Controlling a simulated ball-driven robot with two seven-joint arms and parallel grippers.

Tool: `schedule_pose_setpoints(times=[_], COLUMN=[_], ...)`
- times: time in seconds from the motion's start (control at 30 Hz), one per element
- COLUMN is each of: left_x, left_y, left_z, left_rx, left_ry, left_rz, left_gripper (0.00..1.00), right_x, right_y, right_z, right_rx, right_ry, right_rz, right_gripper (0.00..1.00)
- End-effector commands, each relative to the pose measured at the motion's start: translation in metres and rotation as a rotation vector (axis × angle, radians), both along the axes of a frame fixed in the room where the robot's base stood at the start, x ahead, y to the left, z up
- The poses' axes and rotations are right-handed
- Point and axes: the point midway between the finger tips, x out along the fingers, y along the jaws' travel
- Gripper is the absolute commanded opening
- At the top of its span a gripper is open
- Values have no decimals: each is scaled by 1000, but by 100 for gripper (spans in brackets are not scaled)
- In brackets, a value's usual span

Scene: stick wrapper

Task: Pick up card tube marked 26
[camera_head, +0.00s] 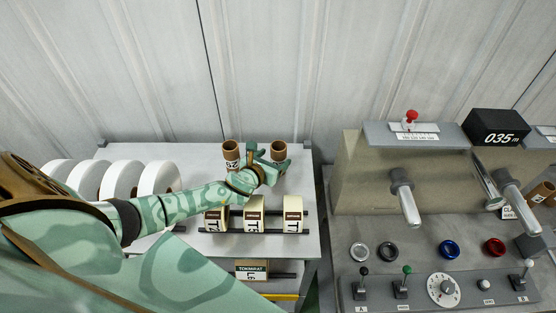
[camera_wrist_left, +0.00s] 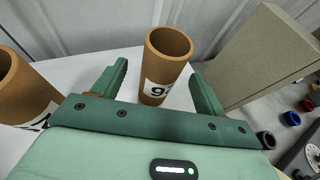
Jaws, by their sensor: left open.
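A brown card tube (camera_head: 279,151) stands upright on the grey table, just beyond my left gripper (camera_head: 268,170). In the left wrist view this tube (camera_wrist_left: 166,58) stands between my open fingers, with a gap to each; its white label is partly hidden, and I can make out only a character like a 9. A second brown tube (camera_head: 231,149) stands to its left, with a label that seems to read 25; it also shows at the left edge of the wrist view (camera_wrist_left: 25,95). My left gripper is open and empty. My right gripper is out of view.
Several white rolls (camera_head: 160,177) stand at the left behind my arm. Cream blocks (camera_head: 254,214) marked with T labels sit on a dark rack in front of the gripper. A beige machine (camera_head: 375,165) with levers and knobs stands to the right.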

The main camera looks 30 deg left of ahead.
Motion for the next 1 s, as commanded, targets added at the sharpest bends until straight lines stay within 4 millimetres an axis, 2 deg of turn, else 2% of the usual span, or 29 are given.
schedule_pose_setpoints(times=[0.1,0.2,0.47,0.63,0.67,1.0], left_x=[20,31,34,34,34,34], left_y=[1,1,2,2,2,2], left_z=[-10,-14,-14,-14,-14,-11], left_rx=[0,-1,0,0,-1,-1], left_ry=[-2,-1,0,0,0,-1], left_rz=[1,0,-1,0,0,0], left_gripper=[73,73,73,28,24,24], right_x=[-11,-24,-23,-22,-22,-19], right_y=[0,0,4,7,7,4], right_z=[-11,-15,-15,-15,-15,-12], right_rx=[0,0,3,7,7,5], right_ry=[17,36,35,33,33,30], right_rz=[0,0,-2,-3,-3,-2], right_gripper=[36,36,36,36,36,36])
